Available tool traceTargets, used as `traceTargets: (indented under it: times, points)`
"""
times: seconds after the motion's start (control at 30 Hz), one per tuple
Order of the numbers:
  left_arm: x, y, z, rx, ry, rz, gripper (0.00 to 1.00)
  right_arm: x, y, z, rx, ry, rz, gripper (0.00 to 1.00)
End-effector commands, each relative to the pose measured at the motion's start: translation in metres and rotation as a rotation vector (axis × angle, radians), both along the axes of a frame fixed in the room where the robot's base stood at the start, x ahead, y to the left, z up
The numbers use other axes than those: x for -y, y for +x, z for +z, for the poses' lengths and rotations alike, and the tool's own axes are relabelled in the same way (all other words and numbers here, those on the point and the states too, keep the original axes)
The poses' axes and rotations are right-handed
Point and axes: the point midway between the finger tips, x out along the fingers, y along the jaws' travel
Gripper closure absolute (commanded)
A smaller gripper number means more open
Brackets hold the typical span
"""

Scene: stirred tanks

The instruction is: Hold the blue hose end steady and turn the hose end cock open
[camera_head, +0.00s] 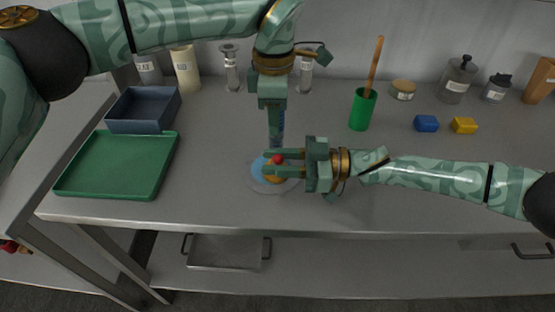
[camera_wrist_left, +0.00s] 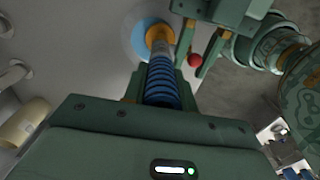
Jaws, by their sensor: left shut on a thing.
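The blue ribbed hose end (camera_wrist_left: 162,85) stands between the fingers of my left gripper (camera_head: 277,140), which is shut on it from above. An orange-brass fitting, the hose end cock (camera_wrist_left: 160,36), sits at its far end; its orange part also shows in the head view (camera_head: 274,177). A red ball knob (camera_head: 278,159) is beside the hose end. My right gripper (camera_head: 268,162) comes from the right, its fingers apart on either side of the knob. The knob also shows in the left wrist view (camera_wrist_left: 194,60), near those fingertips. Whether a finger touches it is unclear.
A shallow clear dish (camera_head: 254,182) with blue in it lies below the hose end. A green tray (camera_head: 115,190) and dark blue bin (camera_head: 143,125) are at left. The front middle is clear.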

Motion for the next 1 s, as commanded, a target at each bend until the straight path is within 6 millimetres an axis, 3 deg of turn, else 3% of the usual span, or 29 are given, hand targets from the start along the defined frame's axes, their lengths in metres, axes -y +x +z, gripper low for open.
traceTargets:
  times: [0.17, 0.3, 0.93, 1.0]
  points:
    - [0.0003, -0.0002, -0.0002, -0.001, 0.0, -0.001, 0.98, -0.0001, 0.0001, 0.0002, 0.0, 0.0, 0.0, 0.71]
    - [0.0003, -0.0003, -0.0003, -0.001, 0.0, -0.001, 0.98, 0.0, 0.0001, 0.0003, 0.0, 0.0, 0.0, 1.0]
    - [0.0004, -0.0004, -0.0003, -0.001, 0.0, -0.001, 0.98, -0.0061, 0.0003, 0.0006, 0.0, -0.138, 0.0, 1.0]
    - [0.0004, -0.0005, -0.0003, -0.001, 0.0, -0.001, 0.98, -0.006, 0.0004, 0.0007, 0.0, -0.138, 0.0, 0.79]
